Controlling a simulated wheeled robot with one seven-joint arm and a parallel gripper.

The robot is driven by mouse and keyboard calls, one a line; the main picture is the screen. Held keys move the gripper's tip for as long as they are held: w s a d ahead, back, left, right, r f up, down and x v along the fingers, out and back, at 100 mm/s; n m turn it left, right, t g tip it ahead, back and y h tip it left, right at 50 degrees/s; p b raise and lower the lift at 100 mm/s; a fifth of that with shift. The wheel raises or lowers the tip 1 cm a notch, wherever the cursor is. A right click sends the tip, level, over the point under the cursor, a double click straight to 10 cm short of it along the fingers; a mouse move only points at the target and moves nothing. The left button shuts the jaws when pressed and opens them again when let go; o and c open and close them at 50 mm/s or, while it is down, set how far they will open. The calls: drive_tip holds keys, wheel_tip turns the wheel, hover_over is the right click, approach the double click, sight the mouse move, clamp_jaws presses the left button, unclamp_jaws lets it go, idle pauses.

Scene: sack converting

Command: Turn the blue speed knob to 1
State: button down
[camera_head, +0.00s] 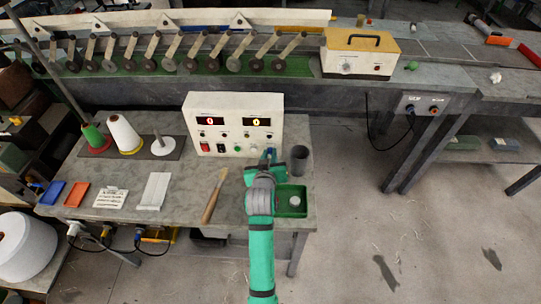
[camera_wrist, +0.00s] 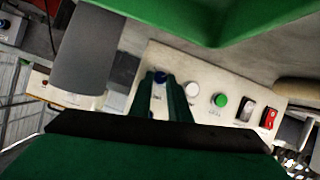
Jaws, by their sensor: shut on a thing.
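In the wrist view the panel (camera_wrist: 205,92) is seen upside down. There my gripper (camera_wrist: 170,90) is shut on the blue speed knob (camera_wrist: 160,77), with its fingers on either side. The fingers hide part of the knob and its markings, so its setting cannot be read. In the head view my gripper mostly covers the knob.
A white knob (camera_wrist: 192,88), a green button (camera_wrist: 220,100), a black switch (camera_wrist: 245,108) and a red switch (camera_wrist: 269,117) sit beside it. A grey cup (camera_head: 299,160) and a green tray (camera_head: 290,211) stand close to my arm. A brush (camera_head: 214,196) lies left.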

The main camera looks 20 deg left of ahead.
drive_tip(key=c, duration=1.7)
unclamp_jaws()
drive_tip(key=shift+o, duration=0.2)
drive_tip(key=v, duration=1.1)
drive_tip(key=shift+w, duration=0.1)
